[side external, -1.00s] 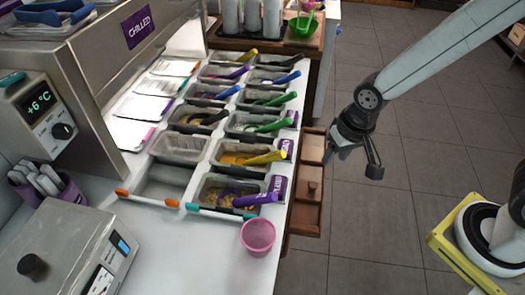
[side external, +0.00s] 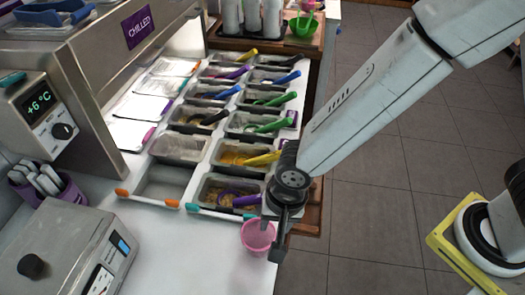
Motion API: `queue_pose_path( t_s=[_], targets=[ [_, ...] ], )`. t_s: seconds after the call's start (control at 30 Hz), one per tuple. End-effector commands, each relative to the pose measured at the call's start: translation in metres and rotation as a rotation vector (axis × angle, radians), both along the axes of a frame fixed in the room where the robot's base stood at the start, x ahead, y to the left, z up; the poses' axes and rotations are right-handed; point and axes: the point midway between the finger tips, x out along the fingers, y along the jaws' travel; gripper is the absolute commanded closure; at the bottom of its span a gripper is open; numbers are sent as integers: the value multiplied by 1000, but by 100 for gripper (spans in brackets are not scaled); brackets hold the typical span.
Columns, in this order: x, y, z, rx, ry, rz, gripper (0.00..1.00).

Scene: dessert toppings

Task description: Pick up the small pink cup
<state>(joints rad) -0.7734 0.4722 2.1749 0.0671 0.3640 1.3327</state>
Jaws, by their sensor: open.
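The small pink cup (side external: 256,237) stands upright on the white counter (side external: 190,255), near its right edge and in front of the topping trays. My gripper (side external: 275,243) is at the cup's right side, with its fingers pointing down. It is open. One dark finger shows just right of the cup; the other finger is hard to make out near the cup's rim. I cannot tell whether a finger touches the cup. The gripper covers the cup's upper right part.
Topping trays with coloured scoops (side external: 262,158) stand close behind the cup; a purple-handled scoop (side external: 245,201) reaches near my gripper. The counter left of the cup is clear.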

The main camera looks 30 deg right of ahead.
Motion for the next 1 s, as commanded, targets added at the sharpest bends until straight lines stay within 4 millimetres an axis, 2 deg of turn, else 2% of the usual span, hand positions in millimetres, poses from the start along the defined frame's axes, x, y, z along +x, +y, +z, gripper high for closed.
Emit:
queue_pose_path(
  t_s=[0.4,0.77,1.0],
  targets=[
    [2,2,-23,-1,1,0,53],
    [2,2,-28,-1,0,1,53],
    [1,2,-46,-3,2,2,53]
  ],
)
